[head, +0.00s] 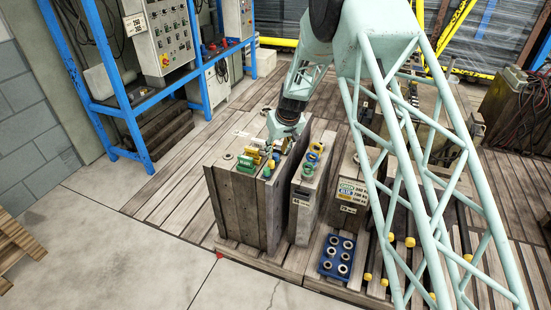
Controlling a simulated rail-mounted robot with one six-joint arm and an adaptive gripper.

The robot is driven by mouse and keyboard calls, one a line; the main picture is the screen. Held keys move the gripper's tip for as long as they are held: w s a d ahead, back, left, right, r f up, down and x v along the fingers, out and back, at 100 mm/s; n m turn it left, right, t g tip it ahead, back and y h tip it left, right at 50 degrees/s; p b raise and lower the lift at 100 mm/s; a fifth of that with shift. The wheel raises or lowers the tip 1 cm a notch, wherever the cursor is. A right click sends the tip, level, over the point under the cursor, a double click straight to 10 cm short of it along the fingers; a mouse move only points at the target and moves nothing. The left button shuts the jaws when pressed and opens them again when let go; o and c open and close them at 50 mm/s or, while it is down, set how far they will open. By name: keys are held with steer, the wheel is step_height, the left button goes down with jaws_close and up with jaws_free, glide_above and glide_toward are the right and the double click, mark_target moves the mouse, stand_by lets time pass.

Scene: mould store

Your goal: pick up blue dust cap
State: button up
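Green fittings (246,161) and yellow ones crowd the wider block's top. A blue tray (326,268) with several metal rings lies on the pallet in front. A block with a label plate (353,190) stands to the right.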

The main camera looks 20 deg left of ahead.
mark_target(276, 157)
steer(key=shift+x, duration=1.45)
steer(key=c, duration=0.7)
